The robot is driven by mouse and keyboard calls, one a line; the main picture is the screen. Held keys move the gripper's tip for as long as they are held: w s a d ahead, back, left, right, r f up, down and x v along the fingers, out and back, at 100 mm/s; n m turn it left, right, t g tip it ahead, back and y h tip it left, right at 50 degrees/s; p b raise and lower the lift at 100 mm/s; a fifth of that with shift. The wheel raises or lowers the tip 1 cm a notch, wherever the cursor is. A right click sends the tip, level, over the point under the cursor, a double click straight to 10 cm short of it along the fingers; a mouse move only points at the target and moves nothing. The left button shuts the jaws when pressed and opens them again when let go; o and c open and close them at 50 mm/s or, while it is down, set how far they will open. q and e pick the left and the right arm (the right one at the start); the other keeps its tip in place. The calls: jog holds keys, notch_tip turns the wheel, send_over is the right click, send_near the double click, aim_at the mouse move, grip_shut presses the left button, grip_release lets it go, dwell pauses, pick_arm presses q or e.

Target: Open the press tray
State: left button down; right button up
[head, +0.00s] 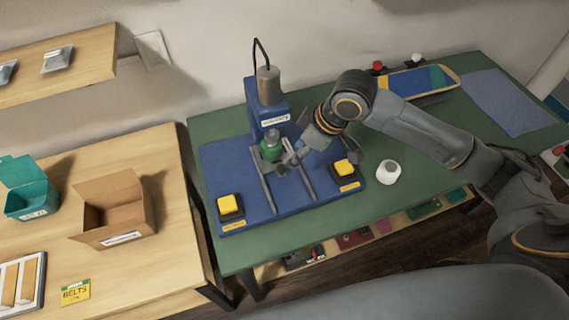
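The blue press (268,108) stands on a blue base plate (240,187) on the green bench. Two metal rails (262,186) run from under its head toward the front of the plate. A small green part with a grey top (271,148) sits between the rails, below the press head. I cannot make out the tray's edges. My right gripper (288,161) is low over the rails, just right of the green part. I cannot tell whether it touches anything or whether its fingers are open. My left gripper is not in view.
Yellow buttons in dark housings stand at the plate's left (229,205) and right (344,168) front. A white bottle (387,172) stands right of the plate. A cardboard box (112,212) and teal bin (26,192) are on the wooden table. A purple mat (497,104) lies at right.

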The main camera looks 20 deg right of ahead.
aim_at(282, 168)
jog(key=x, duration=0.4)
jog(key=w+d+x, duration=0.1)
jog(key=x, duration=0.7)
jog(key=shift+w+d+p, duration=0.1)
jog(key=shift+d+p, duration=0.2)
jog(key=shift+d, duration=0.05)
grip_shut()
